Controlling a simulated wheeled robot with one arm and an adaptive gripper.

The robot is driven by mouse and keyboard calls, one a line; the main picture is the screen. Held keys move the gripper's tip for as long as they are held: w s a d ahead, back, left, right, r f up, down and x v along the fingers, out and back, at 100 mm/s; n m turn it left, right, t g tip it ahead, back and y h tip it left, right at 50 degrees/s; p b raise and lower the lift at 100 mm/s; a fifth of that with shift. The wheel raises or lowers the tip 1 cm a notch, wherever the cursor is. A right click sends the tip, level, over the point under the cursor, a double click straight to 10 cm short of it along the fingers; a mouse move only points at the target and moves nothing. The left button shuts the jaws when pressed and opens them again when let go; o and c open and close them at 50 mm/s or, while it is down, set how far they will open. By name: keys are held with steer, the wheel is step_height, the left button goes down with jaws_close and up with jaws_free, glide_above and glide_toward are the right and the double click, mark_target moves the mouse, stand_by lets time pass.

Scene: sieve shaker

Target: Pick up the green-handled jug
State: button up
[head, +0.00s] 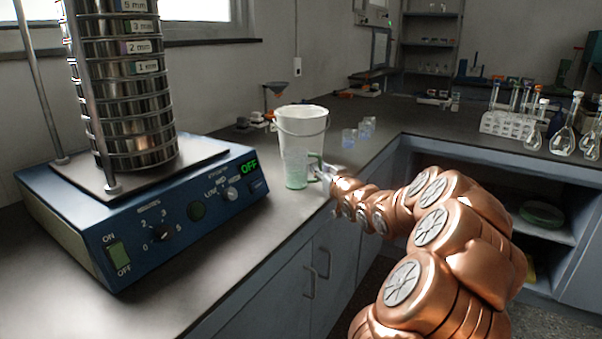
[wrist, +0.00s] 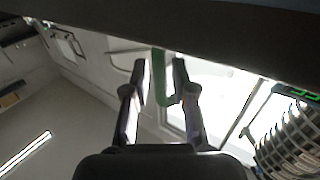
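The jug (head: 296,170) is clear with a greenish base and stands upright on the dark counter. Its green handle (head: 317,166) is on its right side, facing my arm. A white pail shape with a wire bail shows above and behind the jug's body; I cannot tell the outlines fully apart. My gripper (head: 323,173) is at the handle in the head view, with its fingertips partly hidden. In the wrist view, the two fingers (wrist: 161,80) stand on either side of the green handle (wrist: 160,72), with gaps visible beside it. The gripper appears open around it.
The blue sieve shaker (head: 140,215), its display reading OFF, stands left of the jug with a metal sieve stack (head: 125,90). Small beakers (head: 350,138) stand behind to the right. Flasks (head: 564,140) and a tube rack (head: 507,124) are far right. The counter's front edge runs below my gripper.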

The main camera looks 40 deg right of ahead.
steer(key=shift+w+d, duration=0.1)
steer(key=shift+w, duration=0.1)
jaws_close()
stand_by(0.5)
